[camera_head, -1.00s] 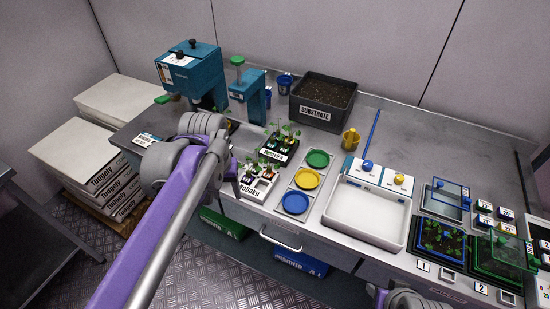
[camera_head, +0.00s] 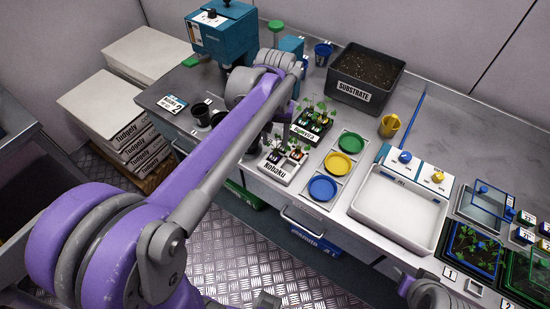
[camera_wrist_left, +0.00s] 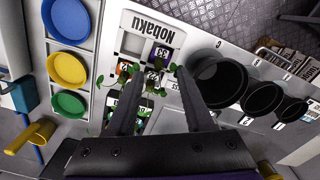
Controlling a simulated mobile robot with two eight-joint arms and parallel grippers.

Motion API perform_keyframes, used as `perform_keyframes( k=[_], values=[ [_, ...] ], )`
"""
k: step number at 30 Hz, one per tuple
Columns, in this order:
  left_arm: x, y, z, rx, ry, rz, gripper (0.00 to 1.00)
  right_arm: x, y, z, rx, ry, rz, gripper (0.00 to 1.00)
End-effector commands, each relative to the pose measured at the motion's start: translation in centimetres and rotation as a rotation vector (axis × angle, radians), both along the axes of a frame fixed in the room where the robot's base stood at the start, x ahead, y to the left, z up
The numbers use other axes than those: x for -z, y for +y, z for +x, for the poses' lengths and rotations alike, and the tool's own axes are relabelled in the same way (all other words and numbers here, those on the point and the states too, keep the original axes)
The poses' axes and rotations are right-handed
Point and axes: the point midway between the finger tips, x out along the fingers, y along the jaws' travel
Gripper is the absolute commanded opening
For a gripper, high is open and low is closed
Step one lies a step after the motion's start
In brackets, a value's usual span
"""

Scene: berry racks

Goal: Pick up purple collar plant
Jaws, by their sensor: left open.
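Small seedlings in collared pots stand in the white Nobaku tray (camera_head: 277,174), and more stand in a black tray (camera_head: 306,132) behind it. In the left wrist view, the Nobaku tray (camera_wrist_left: 166,24) holds a few pots with numbered tags; one pot (camera_wrist_left: 124,72) looks orange. My left gripper (camera_wrist_left: 158,78) is open, its two fingers spread on either side of the leaves of a seedling (camera_wrist_left: 153,88). I cannot tell whether they touch.
Black cups (camera_head: 201,114) stand left of the gripper, and a teal machine (camera_head: 225,35) behind them. Green, yellow and blue dishes (camera_head: 337,163) lie right of the trays. A substrate box (camera_head: 366,75) stands at the back. A white basin (camera_head: 398,210) is farther right.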

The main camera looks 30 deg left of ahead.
Motion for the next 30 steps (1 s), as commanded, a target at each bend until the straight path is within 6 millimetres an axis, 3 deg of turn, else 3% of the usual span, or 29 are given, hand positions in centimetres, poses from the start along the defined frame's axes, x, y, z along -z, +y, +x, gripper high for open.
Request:
perform_keyframes(
  k=[7,16,17,25,30],
  values=[
    [3.7,-0.2,-0.1,0.0,0.0,0.0,0.52,0.1,0.0,0.0,0.0,0.0,0.0,0.5],
    [4.3,-0.2,-0.1,0.001,0.0,0.0,0.52,0.1,0.0,0.0,0.0,0.001,0.0,0.5],
    [4.3,-0.2,-0.1,0.001,0.0,0.0,0.5,0.1,0.0,0.0,0.0,0.001,0.0,0.5],
    [4.3,-0.2,-0.1,0.001,0.0,0.0,0.02,0.1,0.0,0.0,0.0,0.0,0.0,0.5],
    [4.3,-0.2,-0.1,0.001,0.0,0.0,0.0,0.1,0.0,0.0,0.0,0.001,0.0,0.5]
  ],
)
